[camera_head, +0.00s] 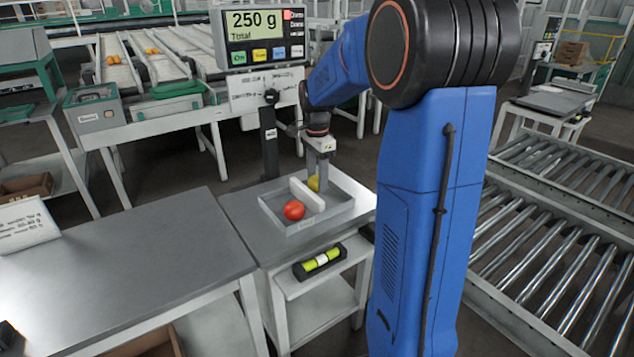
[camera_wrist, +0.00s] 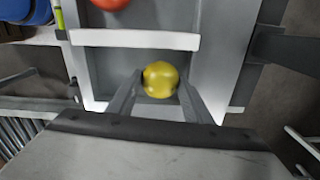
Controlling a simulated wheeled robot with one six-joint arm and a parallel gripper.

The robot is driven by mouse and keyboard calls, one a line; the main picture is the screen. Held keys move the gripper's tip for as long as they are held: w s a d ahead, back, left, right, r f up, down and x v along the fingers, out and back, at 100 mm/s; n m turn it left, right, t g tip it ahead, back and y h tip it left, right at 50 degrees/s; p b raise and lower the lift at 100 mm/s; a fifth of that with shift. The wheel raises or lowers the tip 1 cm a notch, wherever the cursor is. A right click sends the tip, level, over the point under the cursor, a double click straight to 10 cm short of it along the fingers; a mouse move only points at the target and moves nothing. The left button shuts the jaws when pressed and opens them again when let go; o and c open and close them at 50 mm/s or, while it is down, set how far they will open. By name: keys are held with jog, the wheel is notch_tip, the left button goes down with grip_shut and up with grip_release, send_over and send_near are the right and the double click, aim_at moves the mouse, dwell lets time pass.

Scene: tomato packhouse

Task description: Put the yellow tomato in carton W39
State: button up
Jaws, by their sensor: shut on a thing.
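The yellow tomato (camera_head: 314,183) is in the right compartment of a grey divided tray (camera_head: 345,205) on the scale table. In the wrist view the yellow tomato (camera_wrist: 160,79) sits between the two fingers of my gripper (camera_wrist: 158,92). My gripper (camera_head: 318,172) reaches down into the tray and is shut on the yellow tomato. A red tomato (camera_head: 294,210) lies in the other compartment, across the white divider (camera_head: 307,195); part of it shows at the top of the wrist view (camera_wrist: 110,3). I cannot make out any carton marked W39.
A display (camera_head: 262,38) on a post reads 250 g Total. A bare grey table (camera_head: 130,270) is at the left, with a white sign (camera_head: 27,225). Roller conveyors (camera_head: 550,260) are at the right.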

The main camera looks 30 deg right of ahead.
aim_at(317, 176)
notch_tip(317, 176, up, 9)
jog(key=shift+r, duration=0.2)
dwell(0.3)
